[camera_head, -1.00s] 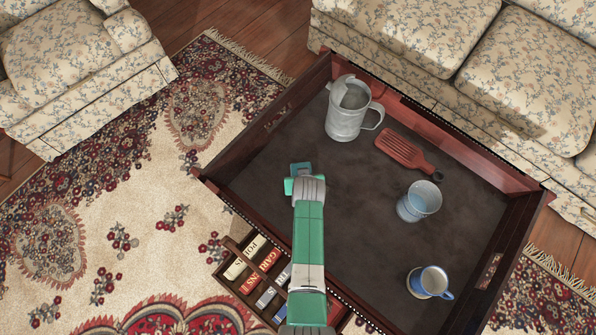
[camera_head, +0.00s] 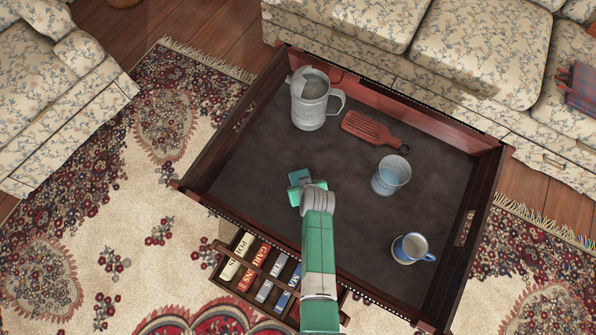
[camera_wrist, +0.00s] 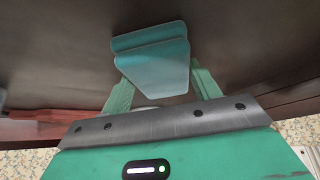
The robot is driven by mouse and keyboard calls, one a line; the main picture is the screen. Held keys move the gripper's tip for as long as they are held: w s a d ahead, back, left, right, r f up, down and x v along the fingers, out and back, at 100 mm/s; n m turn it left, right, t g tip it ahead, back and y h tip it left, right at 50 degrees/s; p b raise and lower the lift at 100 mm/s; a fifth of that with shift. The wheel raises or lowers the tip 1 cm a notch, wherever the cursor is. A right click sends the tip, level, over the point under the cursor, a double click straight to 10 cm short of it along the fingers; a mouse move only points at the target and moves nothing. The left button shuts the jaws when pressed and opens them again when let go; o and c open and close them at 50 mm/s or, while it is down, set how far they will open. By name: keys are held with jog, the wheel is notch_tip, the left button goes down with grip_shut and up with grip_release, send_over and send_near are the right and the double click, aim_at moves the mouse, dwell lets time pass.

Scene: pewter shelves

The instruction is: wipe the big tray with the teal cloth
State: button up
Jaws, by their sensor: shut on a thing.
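The teal cloth (camera_wrist: 152,62) is a folded pad between the two green fingers of my gripper (camera_wrist: 155,90) in the wrist view. In the head view the cloth (camera_head: 300,176) shows at the tip of my gripper (camera_head: 301,188), over the left part of the big tray. My gripper is shut on the cloth. The big tray (camera_head: 250,135) has a dark floor and raised reddish-brown wooden walls. The cloth is low over the tray floor; I cannot tell whether it touches. My wrist and arm hide part of the tray's near edge.
A drawer of books (camera_head: 262,268) juts out at the near left. Floral sofas (camera_head: 480,50) stand behind. The tray's centre is bare.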

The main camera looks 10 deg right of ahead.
aim_at(268, 167)
jog(key=shift+s+d, duration=0.55)
jog(key=shift+d, duration=0.1)
jog(key=shift+a+f, duration=0.1)
jog(key=shift+w+a+b, duration=0.5)
jog(key=shift+w+a, duration=0.65)
jog(key=shift+a, duration=0.2)
jog(key=shift+w+a+b, duration=0.5)
jog(key=shift+w+a, duration=0.65)
jog(key=shift+a, duration=0.2)
jog(key=shift+w+a+b, duration=0.95)
jog(key=shift+w+a, duration=0.25)
jog(key=shift+a, duration=0.25)
jog(key=shift+w+a+b, duration=0.95)
jog(key=shift+w+a, duration=0.25)
jog(key=shift+a, duration=0.2)
jog(key=shift+w+a+r, duration=0.15)
jog(key=shift+a+r, duration=0.05)
jog(key=shift+a, duration=0.05)
notch_tip(268, 167, up, 3)
jog(key=shift+f+p, duration=0.1)
jog(key=shift+p, duration=1.05)
notch_tip(268, 167, up, 5)
jog(key=p, duration=0.4)
jog(key=shift+p, duration=0.4)
jog(key=shift+d, duration=0.15)
